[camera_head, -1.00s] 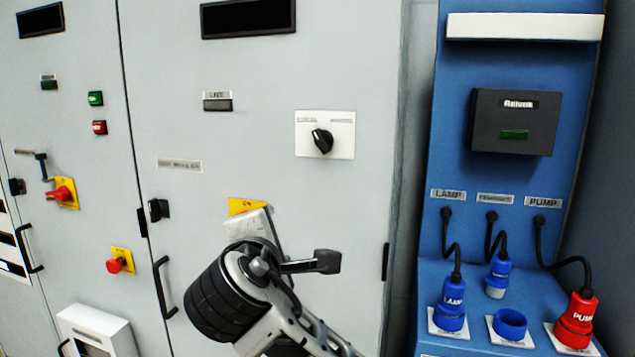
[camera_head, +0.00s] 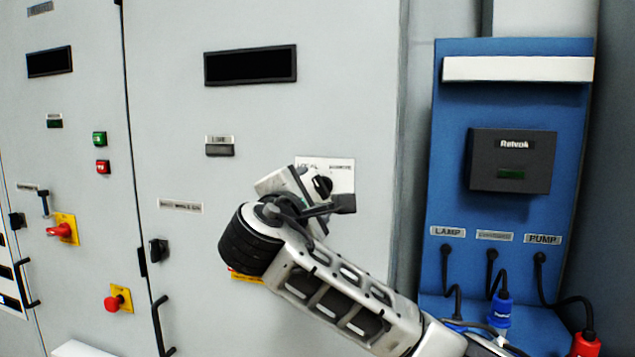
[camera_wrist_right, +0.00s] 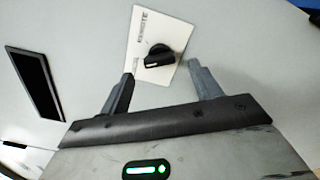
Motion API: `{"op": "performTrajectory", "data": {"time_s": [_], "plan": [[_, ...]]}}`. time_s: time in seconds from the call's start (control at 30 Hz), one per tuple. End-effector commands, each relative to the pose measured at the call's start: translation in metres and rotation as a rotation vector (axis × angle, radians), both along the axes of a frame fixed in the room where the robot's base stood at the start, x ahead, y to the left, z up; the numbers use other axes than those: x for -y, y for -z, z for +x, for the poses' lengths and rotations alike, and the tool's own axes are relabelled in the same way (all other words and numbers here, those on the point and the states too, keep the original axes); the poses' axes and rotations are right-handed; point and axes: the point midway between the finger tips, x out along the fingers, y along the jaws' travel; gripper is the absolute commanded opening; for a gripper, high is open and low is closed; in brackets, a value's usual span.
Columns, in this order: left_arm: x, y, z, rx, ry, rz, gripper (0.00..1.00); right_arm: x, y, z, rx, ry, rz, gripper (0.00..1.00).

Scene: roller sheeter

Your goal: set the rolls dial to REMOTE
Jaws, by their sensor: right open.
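The rolls dial is a black rotary knob (camera_wrist_right: 159,56) on a white plate (camera_wrist_right: 141,35) on the grey cabinet front. In the head view the plate (camera_head: 340,168) shows behind my right gripper, and the knob (camera_head: 322,184) is partly hidden by it. My right gripper (camera_wrist_right: 157,84) is open and empty. In the right wrist view its two fingers point toward the plate, with the knob ahead and between them, apart from both. The dial's setting cannot be read clearly. My left gripper is not in view.
The cabinet (camera_head: 200,80) has a dark display (camera_head: 250,66), a red emergency knob (camera_head: 113,303), a red handle on yellow (camera_head: 62,231) and black door handles. A blue panel (camera_head: 450,160) with cables and plugs stands right of it. Space before the upper cabinet is clear.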

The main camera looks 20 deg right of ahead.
Motion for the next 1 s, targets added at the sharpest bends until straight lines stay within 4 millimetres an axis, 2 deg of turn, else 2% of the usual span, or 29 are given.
{"op": "performTrajectory", "data": {"time_s": [0.1, 0.23, 0.63, 0.67, 0.8, 1.0], "plan": [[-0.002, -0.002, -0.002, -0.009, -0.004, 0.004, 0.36, 0.012, -0.002, 0.016, -0.002, 0.002, 0.0, 0.64], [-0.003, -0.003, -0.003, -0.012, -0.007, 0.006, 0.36, 0.02, -0.002, 0.029, 0.0, 0.001, 0.0, 0.64], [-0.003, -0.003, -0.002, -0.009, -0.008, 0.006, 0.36, 0.023, 0.0, 0.035, 0.001, -0.001, 0.001, 0.64], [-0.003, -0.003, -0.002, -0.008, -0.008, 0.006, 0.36, 0.023, 0.0, 0.035, 0.001, -0.001, 0.001, 0.58], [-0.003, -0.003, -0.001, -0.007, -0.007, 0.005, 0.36, 0.023, 0.0, 0.035, 0.001, -0.001, 0.001, 0.19], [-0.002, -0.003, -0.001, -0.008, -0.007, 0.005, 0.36, 0.023, 0.0, 0.035, 0.004, -0.001, 0.005, 0.19]]}}
